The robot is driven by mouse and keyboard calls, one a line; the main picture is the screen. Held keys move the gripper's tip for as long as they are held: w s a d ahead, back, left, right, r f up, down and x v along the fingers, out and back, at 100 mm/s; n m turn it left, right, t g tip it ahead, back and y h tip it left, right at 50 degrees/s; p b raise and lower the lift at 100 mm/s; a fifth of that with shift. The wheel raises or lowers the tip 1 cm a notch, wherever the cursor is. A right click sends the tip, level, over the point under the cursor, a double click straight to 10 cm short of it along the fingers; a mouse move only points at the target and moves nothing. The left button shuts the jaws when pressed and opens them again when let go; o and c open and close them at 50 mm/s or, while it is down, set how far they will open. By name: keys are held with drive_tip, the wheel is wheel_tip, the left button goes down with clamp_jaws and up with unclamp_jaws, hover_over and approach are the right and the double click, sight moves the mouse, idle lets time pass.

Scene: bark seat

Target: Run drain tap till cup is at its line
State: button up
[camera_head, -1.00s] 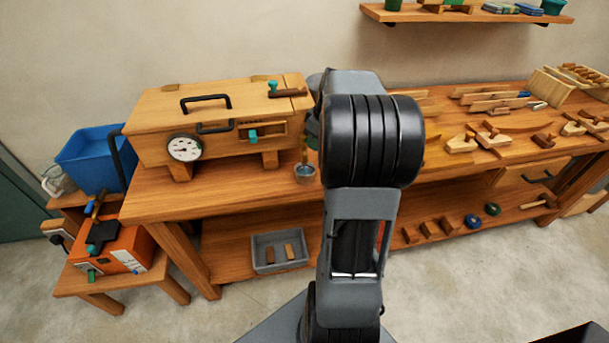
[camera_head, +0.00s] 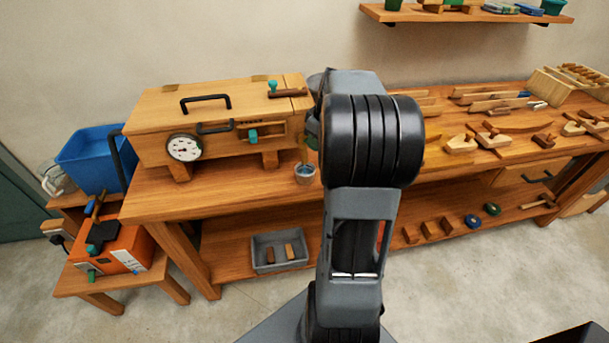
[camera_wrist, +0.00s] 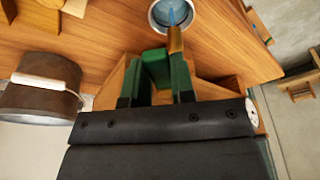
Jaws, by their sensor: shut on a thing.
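The small grey cup (camera_head: 305,174) stands on the bench below the brass-coloured drain spout (camera_head: 304,154), right of the wooden steam box (camera_head: 215,120). In the wrist view the cup (camera_wrist: 172,14) is at the top, with blue water inside and the spout end (camera_wrist: 175,42) beside its rim. The water level against the line cannot be read. My gripper (camera_wrist: 157,78) is shut on a green piece, seemingly the drain tap handle (camera_wrist: 155,62), just short of the spout. In the head view my arm hides the gripper and the tap.
A round dial (camera_head: 184,148) and a teal knob (camera_head: 253,136) are on the box front. A blue tank (camera_head: 92,158) and an orange unit (camera_head: 115,250) stand at left. A grey tray (camera_head: 278,251) is on the lower shelf. Wooden tools cover the bench at right.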

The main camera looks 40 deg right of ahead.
drive_tip(key=shift+s+f, duration=0.1)
drive_tip(key=a+m, duration=0.1)
drive_tip(key=m, duration=0.1)
drive_tip(key=m+h, duration=0.1)
drive_tip(key=m, duration=0.1)
drive_tip(key=shift+a, duration=0.4)
drive_tip(key=m, duration=0.2)
drive_tip(key=a+m+h, duration=0.1)
drive_tip(key=a+m, duration=0.1)
drive_tip(key=m, duration=0.1)
drive_tip(key=shift+w+m, duration=0.2)
drive_tip(key=shift+m, duration=0.1)
drive_tip(key=shift+o, duration=0.2)
drive_tip(key=o, duration=0.8)
drive_tip(key=shift+c, duration=0.2)
drive_tip(key=shift+r, duration=0.2)
